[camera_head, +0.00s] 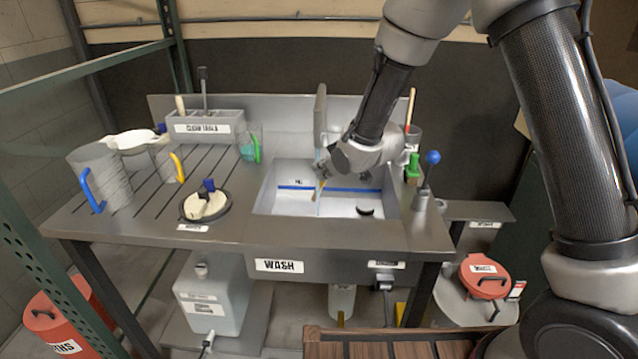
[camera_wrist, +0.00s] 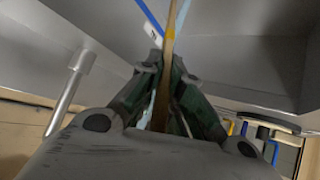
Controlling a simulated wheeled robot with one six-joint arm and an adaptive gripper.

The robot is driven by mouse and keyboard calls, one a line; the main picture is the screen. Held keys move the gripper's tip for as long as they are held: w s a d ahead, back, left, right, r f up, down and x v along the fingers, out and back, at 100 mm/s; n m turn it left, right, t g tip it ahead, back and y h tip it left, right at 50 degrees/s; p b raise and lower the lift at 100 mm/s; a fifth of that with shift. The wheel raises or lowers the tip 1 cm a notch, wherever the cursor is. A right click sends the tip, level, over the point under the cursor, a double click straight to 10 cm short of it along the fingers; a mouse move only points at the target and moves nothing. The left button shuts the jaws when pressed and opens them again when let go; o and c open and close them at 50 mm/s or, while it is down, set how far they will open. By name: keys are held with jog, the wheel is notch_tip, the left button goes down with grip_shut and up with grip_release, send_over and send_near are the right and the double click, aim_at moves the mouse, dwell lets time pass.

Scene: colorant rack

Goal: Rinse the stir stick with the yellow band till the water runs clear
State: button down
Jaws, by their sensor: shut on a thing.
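My gripper (camera_head: 326,168) is over the sink basin (camera_head: 285,204), shut on a thin wooden stir stick (camera_head: 318,190) that points down into it. In the wrist view my gripper (camera_wrist: 167,66) has the stick (camera_wrist: 169,54) between its green-padded fingers, and a yellow band (camera_wrist: 171,33) shows just beyond the fingertips. A grey faucet (camera_head: 320,108) stands behind the basin. A thin pale-blue stream of water (camera_wrist: 187,16) runs beside the stick in the wrist view; I cannot tell whether it touches the stick. The stick's lower end is small in the head view, so any residue is unclear.
A blue-knobbed lever (camera_head: 432,160) and a green-handled brush (camera_head: 412,167) stand right of the basin. Left are a clean-tools rack (camera_head: 205,127), a pitcher with a blue handle (camera_head: 100,175), cups and a round dish (camera_head: 206,206). A dark object (camera_head: 365,211) lies in the basin.

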jog(key=shift+w+a, duration=0.1)
jog(key=shift+a, duration=0.3)
jog(key=shift+d, duration=0.6)
jog(key=shift+a, duration=0.2)
jog(key=shift+a, duration=0.4)
jog(key=shift+d, duration=0.15)
jog(key=shift+d, duration=0.45)
jog(key=shift+a, duration=0.15)
